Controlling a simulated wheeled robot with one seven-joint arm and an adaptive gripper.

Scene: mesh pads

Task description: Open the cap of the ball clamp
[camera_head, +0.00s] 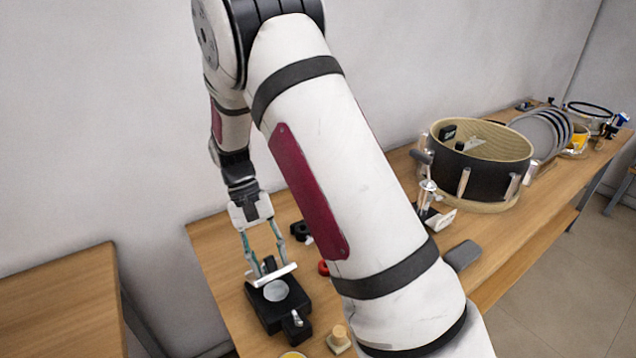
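A black block-like device (272,318), which appears to be the ball clamp, sits near the left end of the wooden table. A round silver disc (276,291) shows on its top, and a silver bolt or lever (297,320) sticks out at its front. A pale bar (270,276) lies across its back edge; I cannot tell whether this is part of the cap. My gripper (269,268) points down at the back of the device, its fingers apart on either side of a small dark upright part. I cannot tell whether the fingertips touch anything.
My arm hides the table's middle. A black drum (483,181) stands right of it, with a chrome stand piece (430,200) beside it. A grey pad (463,255), a small wooden knob (339,338) and a red part (323,268) lie nearby. Another table (70,300) stands left, across a gap.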

